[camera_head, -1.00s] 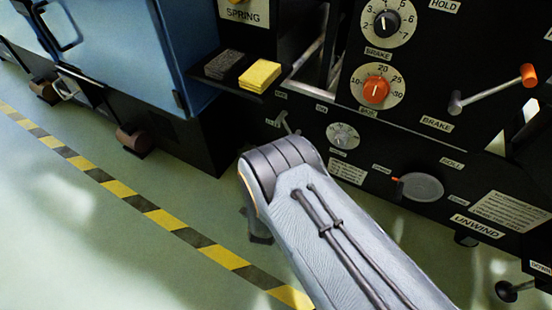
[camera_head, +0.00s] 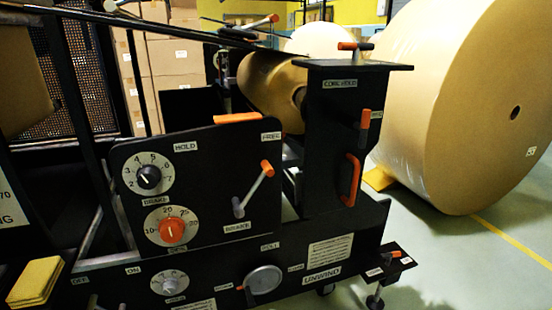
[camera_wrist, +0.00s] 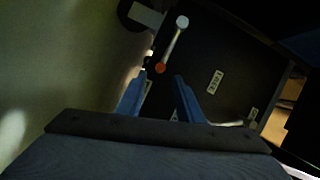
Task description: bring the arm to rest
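My gripper (camera_wrist: 157,90) shows in the wrist view as two blue fingers spread apart, with nothing held between them. It is open. A lever (camera_wrist: 172,45) with an orange end and a pale end lies beyond the fingertips in that view, over a dark panel. I cannot tell how far it is from the fingers. My arm and gripper are not in view in the head view now.
In the head view, the black unwind machine (camera_head: 335,210) carries a brake lever (camera_head: 254,190), a brake dial (camera_head: 148,177) and an orange-knobbed dial (camera_head: 172,230). A big kraft roll (camera_head: 450,100) stands at right. Yellow pads (camera_head: 35,282) lie at lower left. Green floor (camera_head: 450,265) is open at lower right.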

